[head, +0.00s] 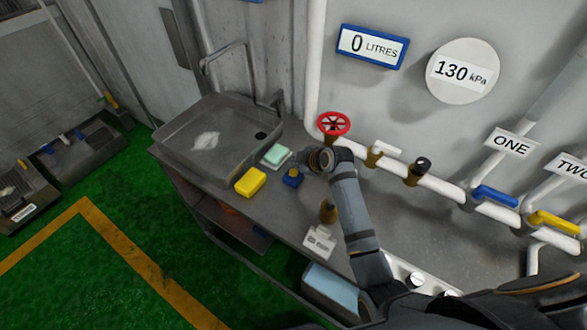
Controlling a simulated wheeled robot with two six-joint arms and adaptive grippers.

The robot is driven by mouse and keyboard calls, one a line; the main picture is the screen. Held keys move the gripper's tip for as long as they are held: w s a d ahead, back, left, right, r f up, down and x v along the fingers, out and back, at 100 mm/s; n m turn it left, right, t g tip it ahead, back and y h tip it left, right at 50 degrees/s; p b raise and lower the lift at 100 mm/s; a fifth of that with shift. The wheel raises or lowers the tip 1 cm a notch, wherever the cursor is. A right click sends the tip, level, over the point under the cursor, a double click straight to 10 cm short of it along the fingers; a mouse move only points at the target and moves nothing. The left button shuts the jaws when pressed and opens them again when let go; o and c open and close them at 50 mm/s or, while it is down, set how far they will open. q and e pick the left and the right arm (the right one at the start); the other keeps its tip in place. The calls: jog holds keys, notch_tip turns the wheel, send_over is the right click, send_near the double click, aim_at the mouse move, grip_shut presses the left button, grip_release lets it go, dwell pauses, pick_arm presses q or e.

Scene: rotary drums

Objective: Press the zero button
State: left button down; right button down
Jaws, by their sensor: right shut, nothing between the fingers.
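No button with a readable zero label shows. A blue-framed display (371,47) on the back wall reads "0 LITRES". A small blue block (292,179) with a darker top sits on the metal counter; I cannot tell whether it is the button. My right arm reaches up from the bottom right, and my right gripper (300,160) is shut and empty, close above and behind the blue block. I cannot tell whether they touch. My left gripper is not in view.
A metal sink (215,135) is at left. A yellow sponge (250,181) and pale green soap (277,154) lie near the gripper. A red valve wheel (333,123), white pipe, blue handle (495,196) and yellow handle (556,222) line the back. A round gauge (463,71) reads "130 kPa".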

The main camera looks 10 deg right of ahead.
aim_at(295, 173)
notch_tip(295, 173, up, 4)
jog(key=p, duration=0.2)
jog(key=shift+f+p, duration=0.1)
jog(key=shift+p, duration=0.3)
jog(key=shift+f, duration=0.15)
